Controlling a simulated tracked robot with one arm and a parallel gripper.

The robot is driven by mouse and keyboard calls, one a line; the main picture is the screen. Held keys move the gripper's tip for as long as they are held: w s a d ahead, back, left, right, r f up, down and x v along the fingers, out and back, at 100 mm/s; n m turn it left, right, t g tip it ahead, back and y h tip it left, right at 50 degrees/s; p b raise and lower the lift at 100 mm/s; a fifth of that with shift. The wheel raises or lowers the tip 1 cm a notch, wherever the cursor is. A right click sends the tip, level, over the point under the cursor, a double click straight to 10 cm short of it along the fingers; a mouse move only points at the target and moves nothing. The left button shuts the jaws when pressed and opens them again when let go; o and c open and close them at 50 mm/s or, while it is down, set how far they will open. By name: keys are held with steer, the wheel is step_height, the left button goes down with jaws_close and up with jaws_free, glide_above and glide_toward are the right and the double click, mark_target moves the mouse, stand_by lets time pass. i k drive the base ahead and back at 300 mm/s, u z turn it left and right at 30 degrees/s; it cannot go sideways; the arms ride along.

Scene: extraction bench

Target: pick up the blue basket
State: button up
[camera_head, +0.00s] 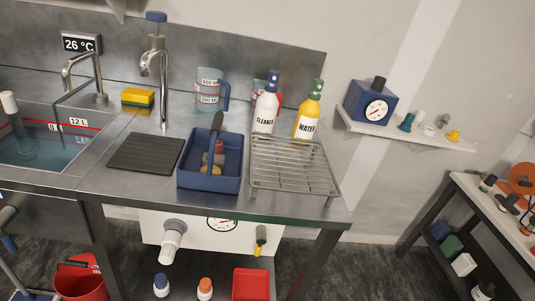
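The blue basket (208,183) stands upright on the steel bench, near the front edge. It is a rectangular open box holding a few small items, among them a reddish one and a tan one.
A dark ribbed mat (146,152) lies left of the basket, and a wire rack (296,178) stands close on its right. Behind are a measuring jug (208,88), a cleaner bottle (266,108) and a water bottle (307,122). A tap (160,65) and filled sink (35,150) lie left.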

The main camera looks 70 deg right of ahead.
mark_target(201, 140)
steer(key=z, duration=0.8)
steer(key=i, duration=1)
steer(key=u, duration=0.05)
